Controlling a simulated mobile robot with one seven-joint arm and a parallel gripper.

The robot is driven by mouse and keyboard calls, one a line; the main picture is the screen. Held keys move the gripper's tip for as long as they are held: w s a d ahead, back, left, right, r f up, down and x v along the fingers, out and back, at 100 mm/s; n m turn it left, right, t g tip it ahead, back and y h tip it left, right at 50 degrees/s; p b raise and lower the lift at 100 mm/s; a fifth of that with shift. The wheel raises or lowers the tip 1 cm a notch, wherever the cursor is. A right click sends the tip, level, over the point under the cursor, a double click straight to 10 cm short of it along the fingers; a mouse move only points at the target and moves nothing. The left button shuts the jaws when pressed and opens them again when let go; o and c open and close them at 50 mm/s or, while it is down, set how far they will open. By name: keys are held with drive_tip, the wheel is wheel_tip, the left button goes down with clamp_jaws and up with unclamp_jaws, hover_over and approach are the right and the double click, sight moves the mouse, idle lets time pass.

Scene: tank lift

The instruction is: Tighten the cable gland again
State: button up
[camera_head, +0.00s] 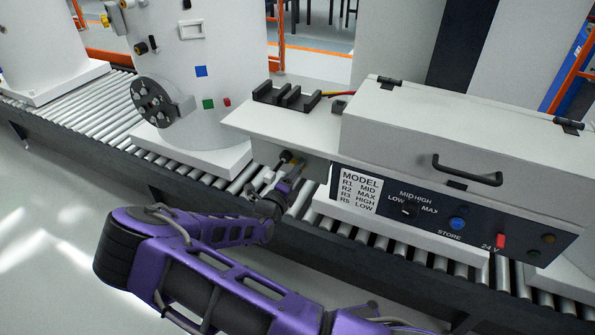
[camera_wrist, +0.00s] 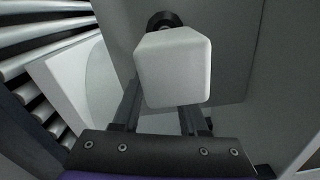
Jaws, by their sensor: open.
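The cable gland seems to be the pale, rounded, block-shaped piece (camera_wrist: 173,68) with a black round part (camera_wrist: 163,19) behind it, filling the middle of the wrist view. In the head view a small black fitting (camera_head: 285,157) shows under the left end of the grey control box (camera_head: 400,130); its detail is too small to tell. My gripper (camera_wrist: 158,118) is open, with its dark fingers reaching toward the pale piece, one on each side of its lower part. I cannot tell whether they touch it. In the head view my gripper (camera_head: 287,179) is just below the box's shelf.
A roller conveyor (camera_head: 80,108) runs beneath the box and a white tank (camera_head: 215,90) with a dark round flange (camera_head: 155,101). The panel carries a knob (camera_head: 409,209), a blue button (camera_head: 457,223) and a red switch (camera_head: 501,241). Open floor lies at left.

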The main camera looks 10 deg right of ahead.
sight(283, 166)
clamp_jaws()
idle(0.6)
drive_tip(key=w+a+f+m, duration=0.1)
drive_tip(key=m, duration=0.3)
drive_tip(key=w+a+f+m, duration=0.1)
drive_tip(key=m, duration=0.4)
drive_tip(key=a+f+m, duration=0.1)
drive_tip(key=f+m, duration=0.1)
drive_tip(key=m, duration=0.2)
drive_tip(key=shift+w+a+m+b, duration=0.35)
drive_tip(key=shift+w+m+b, duration=0.05)
drive_tip(key=shift+w+a+r+m+b, duration=0.1)
drive_tip(key=shift+w+a+m+b, duration=0.15)
drive_tip(key=shift+m, duration=0.5)
drive_tip(key=shift+w+a+r+m+b, duration=0.1)
drive_tip(key=shift+w+a+m+b, duration=0.15)
drive_tip(key=shift+m, duration=0.55)
drive_tip(key=shift+w+a+r+m+b, duration=0.15)
drive_tip(key=shift+a+m, duration=0.2)
drive_tip(key=shift+m, duration=0.4)
drive_tip(key=shift+f, duration=0.1)
